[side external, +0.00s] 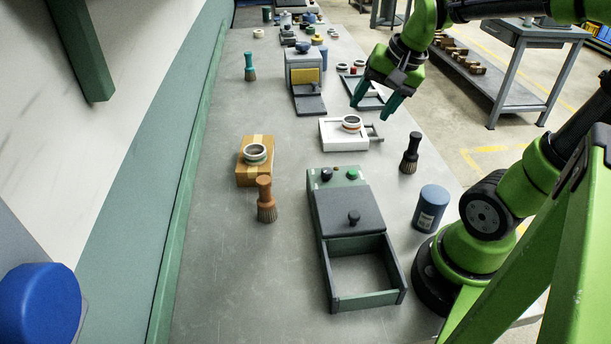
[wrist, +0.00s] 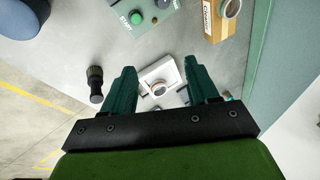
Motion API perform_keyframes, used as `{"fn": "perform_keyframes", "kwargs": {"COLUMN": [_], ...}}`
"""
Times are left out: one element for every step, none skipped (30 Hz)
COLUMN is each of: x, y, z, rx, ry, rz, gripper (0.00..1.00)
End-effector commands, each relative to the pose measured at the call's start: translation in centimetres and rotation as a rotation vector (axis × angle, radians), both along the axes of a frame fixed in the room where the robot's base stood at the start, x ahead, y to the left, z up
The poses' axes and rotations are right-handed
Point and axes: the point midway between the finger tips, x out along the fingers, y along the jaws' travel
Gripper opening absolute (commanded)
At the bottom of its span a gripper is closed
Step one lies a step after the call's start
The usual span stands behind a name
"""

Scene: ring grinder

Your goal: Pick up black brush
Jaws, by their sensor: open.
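The black brush (side external: 410,153) stands upright on the grey bench, bristles down, near the bench's right edge in the side external view. In the wrist view the black brush (wrist: 95,84) is left of my gripper's left finger, apart from it. My gripper (side external: 376,98) is open and empty, above the bench and farther back than the brush in the side external view. In the wrist view its two green fingers (wrist: 163,92) frame a white tray holding a ring, well below them.
The white tray (side external: 331,137) with a ring is left of the brush. A grinder box (side external: 346,206) with an open drawer and a blue canister (side external: 430,207) stand in front. A brown brush (side external: 266,200) and a cardboard box (side external: 241,173) are at left. Bare bench lies between.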

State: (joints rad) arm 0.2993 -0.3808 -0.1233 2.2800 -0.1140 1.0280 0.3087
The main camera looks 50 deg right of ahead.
Motion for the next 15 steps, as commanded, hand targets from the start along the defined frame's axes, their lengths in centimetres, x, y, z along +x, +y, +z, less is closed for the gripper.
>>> {"fn": "perform_keyframes", "kwargs": {"x": [0.0,-0.2,-0.6,-0.9,-1.4,-1.9,-2.4,-2.9,-3.4,-3.7,-4.0,-4.3,-4.4,-4.5,-4.5], "y": [-3.6,-5.3,-7.4,-8.8,-10.2,-11.9,-13.1,-14.1,-15.3,-15.9,-16.5,-17.0,-17.3,-17.3,-17.4], "z": [-0.5,-0.7,-1.0,-1.2,-1.3,-1.5,-1.6,-1.7,-1.7,-1.7,-1.5,-1.4,-1.2,-0.9,-0.6], "rx": [0.067,0.103,0.147,0.177,0.204,0.236,0.258,0.277,0.297,0.313,0.323,0.337,0.346,0.357,0.368], "ry": [0.067,0.1,0.138,0.163,0.187,0.215,0.233,0.248,0.263,0.272,0.276,0.278,0.276,0.273,0.266], "rz": [-0.232,-0.362,-0.534,-0.66,-0.785,-0.951,-1.073,-1.19,-1.337,-1.438,-1.53,-1.64,-1.711,-1.772,-1.84], "gripper": [0.59,0.59,0.59,0.59,0.59,0.59,0.59,0.59,0.59,0.59,0.59,0.59,0.59,0.59,0.59]}}
